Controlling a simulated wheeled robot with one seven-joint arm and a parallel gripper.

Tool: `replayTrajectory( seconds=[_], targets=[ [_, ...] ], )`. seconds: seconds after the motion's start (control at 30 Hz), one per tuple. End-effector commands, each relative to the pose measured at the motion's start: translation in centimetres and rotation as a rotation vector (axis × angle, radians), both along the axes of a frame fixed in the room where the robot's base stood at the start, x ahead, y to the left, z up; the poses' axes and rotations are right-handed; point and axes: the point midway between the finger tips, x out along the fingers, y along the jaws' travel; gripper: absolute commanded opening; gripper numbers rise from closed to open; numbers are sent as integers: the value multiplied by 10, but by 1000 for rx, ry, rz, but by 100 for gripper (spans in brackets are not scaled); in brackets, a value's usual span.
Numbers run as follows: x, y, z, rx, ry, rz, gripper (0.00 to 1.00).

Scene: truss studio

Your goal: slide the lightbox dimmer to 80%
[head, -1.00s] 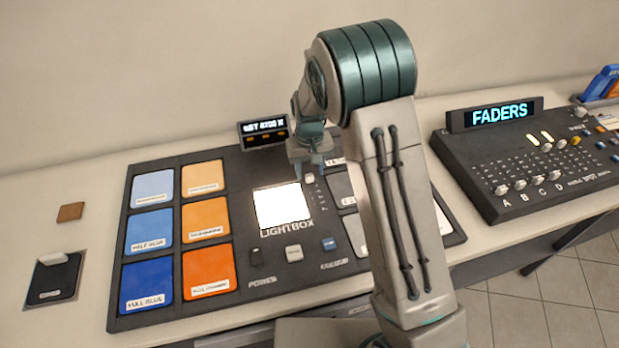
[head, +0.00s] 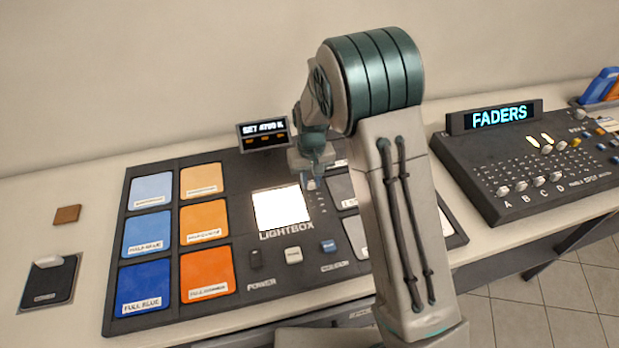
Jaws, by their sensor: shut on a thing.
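The lightbox (head: 281,208) is a glowing white square in the dark panel (head: 235,168), with the word LIGHTBOX below it. The dimmer slider track (head: 322,203) runs along its right side. My gripper (head: 314,181) is at the upper end of this track, just right of the lightbox's top corner. It is shut on the dimmer knob, which is mostly hidden by the fingers. The fingertips are small in the picture, and the exact slider setting cannot be read.
A small display (head: 263,133) reading SET 4700 K stands behind the panel. Blue and orange swatches (head: 205,220) fill the panel's left side. Buttons (head: 293,255) lie below the lightbox. The FADERS console (head: 530,165) stands at right. My arm hides part of the panel's right side.

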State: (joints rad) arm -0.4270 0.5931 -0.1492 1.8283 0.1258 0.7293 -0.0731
Motion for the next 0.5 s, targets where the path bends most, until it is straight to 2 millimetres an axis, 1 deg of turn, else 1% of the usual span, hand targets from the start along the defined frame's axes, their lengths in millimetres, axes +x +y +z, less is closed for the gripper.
replayTrajectory(
  seconds=[0.23,0.27,0.3,0.33,0.5],
  targets=[
    [-1,-2,0,-1,0,-2,0],
    [-1,-2,0,-1,0,-1,24],
    [-1,-2,0,-1,0,-1,35],
    [-1,-2,0,-1,0,-1,44],
    [-1,-2,0,-1,0,-2,44]
  ],
)
